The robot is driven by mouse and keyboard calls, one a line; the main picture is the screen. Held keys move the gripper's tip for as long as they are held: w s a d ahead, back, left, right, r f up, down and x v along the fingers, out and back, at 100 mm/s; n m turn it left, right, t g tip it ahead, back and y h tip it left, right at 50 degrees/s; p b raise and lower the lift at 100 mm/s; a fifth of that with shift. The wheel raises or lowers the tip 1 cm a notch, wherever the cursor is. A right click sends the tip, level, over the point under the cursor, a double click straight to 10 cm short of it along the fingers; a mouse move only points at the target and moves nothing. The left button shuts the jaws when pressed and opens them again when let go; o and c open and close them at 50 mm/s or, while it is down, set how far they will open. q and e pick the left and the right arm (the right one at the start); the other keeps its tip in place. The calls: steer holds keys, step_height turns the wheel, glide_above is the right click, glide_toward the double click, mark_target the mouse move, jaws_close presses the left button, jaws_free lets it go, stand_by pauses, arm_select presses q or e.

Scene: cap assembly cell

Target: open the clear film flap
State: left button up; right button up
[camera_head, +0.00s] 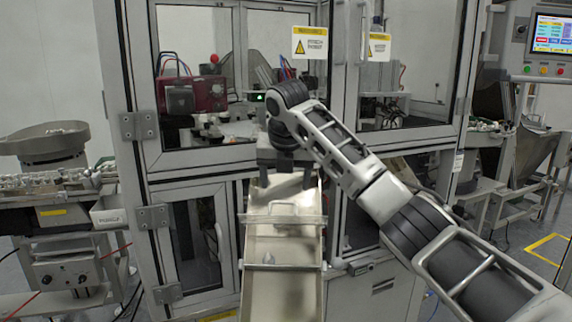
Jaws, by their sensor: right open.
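My right arm reaches in from the lower right, and my right gripper (286,178) points down over the top of a metal chute (283,290). Its two fingers are apart, with nothing visible between them. A pale, see-through sheet, seemingly the clear film flap (284,210), lies across the upper chute just below the fingertips. Its edges are hard to make out, and I cannot tell whether the fingers touch it. The gripper and wrist hide the opening behind the chute's top. My left gripper is not in view.
A framed glass enclosure (200,160) stands around the chute, with yellow warning signs (310,42) on it. A bowl feeder (45,140) is at the left. A control screen (551,34) hangs at the upper right. Free floor shows at the right edge.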

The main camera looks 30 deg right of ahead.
steer(key=v, duration=0.6)
stand_by(0.3)
steer(key=s+a+f+m+y, duration=0.1)
steer(key=s+a+f+m, duration=0.3)
steer(key=f, duration=0.6)
steer(key=s+a+f+m+y, duration=0.1)
steer(key=s+a+f+m, duration=0.25)
steer(key=f, duration=0.65)
steer(key=s+a+f+m, duration=0.3)
steer(key=s+a+f, duration=0.1)
steer(key=f, duration=0.6)
steer(key=s+d+f+m+g, duration=0.1)
steer(key=s+f+m, duration=0.3)
steer(key=s+m, duration=0.65)
steer(key=s+d+f+m, duration=0.1)
steer(key=s+f+m, duration=0.2)
steer(key=s+m, duration=0.75)
steer(key=w+a+f+n+t+y, duration=0.2)
steer(key=a+f+n+t, duration=0.2)
steer(key=f, duration=0.5)
steer(key=shift+a+t+y, duration=0.25)
steer(key=shift+t+y, duration=0.15)
steer(key=shift+t, duration=0.8)
